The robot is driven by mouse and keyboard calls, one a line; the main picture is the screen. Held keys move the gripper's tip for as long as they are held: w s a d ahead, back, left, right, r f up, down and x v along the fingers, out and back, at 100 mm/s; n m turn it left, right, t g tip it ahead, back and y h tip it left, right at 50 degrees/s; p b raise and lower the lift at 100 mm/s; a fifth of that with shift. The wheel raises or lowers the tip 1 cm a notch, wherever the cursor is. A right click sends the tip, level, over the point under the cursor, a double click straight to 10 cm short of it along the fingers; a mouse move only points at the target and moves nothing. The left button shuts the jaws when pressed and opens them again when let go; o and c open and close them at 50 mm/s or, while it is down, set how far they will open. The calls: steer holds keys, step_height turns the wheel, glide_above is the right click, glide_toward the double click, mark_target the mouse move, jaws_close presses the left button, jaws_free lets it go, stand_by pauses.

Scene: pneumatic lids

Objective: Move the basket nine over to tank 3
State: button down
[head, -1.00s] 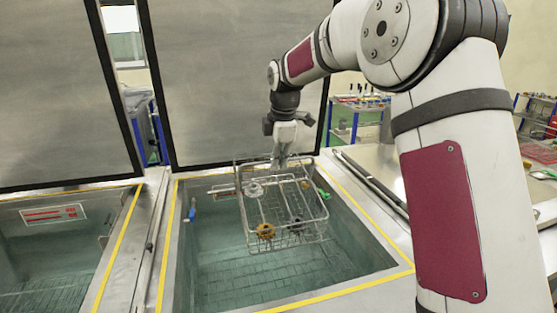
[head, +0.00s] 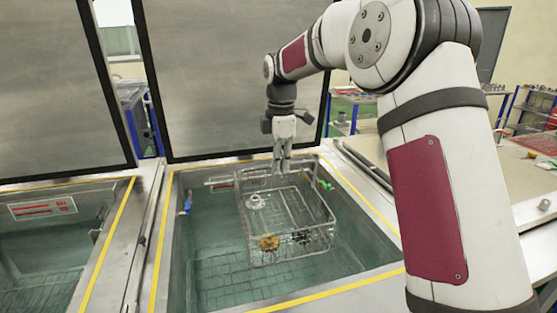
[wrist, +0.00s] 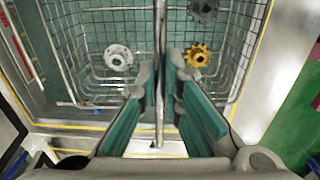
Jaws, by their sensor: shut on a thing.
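My gripper (head: 283,163) is shut on the handle bar of a wire basket (head: 322,235), seen in the head view. The basket hangs upright, partly down in the opening of the right-hand tank (head: 215,270). In the wrist view the bar runs between my two fingertips (wrist: 163,80), and the basket's wire wall (wrist: 240,65) spreads below. A pale round part (wrist: 118,57), a gold gear (wrist: 198,55) and a dark gear (wrist: 203,10) lie in the basket. No basket number or tank number can be read.
A second open tank (head: 40,245) is at the left, with a red-marked label inside. Raised grey lids (head: 235,75) stand behind both tanks. A metal divider with yellow edge lines separates them. A flat worktop (head: 440,190) lies to the right.

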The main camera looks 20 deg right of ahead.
glide_above(280, 223)
steer(key=shift+w+f, duration=0.1)
steer(key=shift+f, duration=6.85)
steer(key=shift+f+b, duration=1.2)
steer(key=shift+f, duration=3.65)
steer(key=shift+s+f+b, duration=0.15)
steer(key=shift+f+b, duration=0.1)
steer(key=shift+f, duration=0.45)
steer(key=shift+s+f+b, duration=0.1)
steer(key=shift+f+b, duration=0.15)
steer(key=shift+f, duration=0.4)
steer(key=c, duration=1.7)
jaws_free()
steer(key=shift+w, duration=0.15)
